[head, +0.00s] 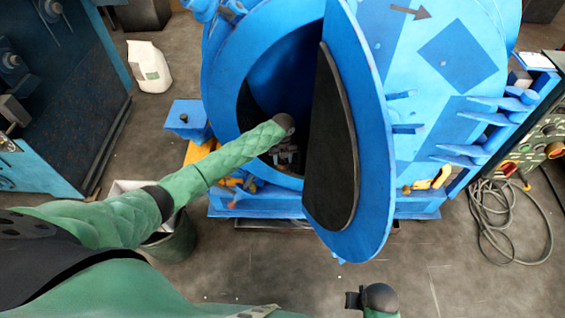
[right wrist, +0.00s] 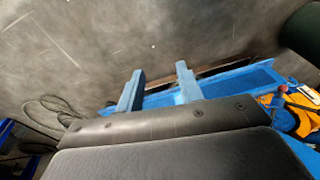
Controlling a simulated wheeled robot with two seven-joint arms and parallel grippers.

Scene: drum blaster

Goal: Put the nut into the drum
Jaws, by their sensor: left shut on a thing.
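The blue drum (head: 225,75) stands in the upper middle of the head view, its round mouth facing me. Its blue lid (head: 372,140), with a black inner pad, stands swung open to the right of the mouth. My left gripper (head: 286,160) is at the lower part of the drum's mouth, in shadow, at the end of my green left arm. It is shut on the nut, which is too dark and small to make out. My right gripper (right wrist: 158,85) shows two bluish fingers held apart with nothing between them. It is away from the drum's mouth.
A blue block (head: 187,118) stands left of the drum. A white bag (head: 149,66) is on the floor at upper left. A control panel (head: 540,135) and loose cables (head: 500,225) are at right. The floor in front of the lid is clear.

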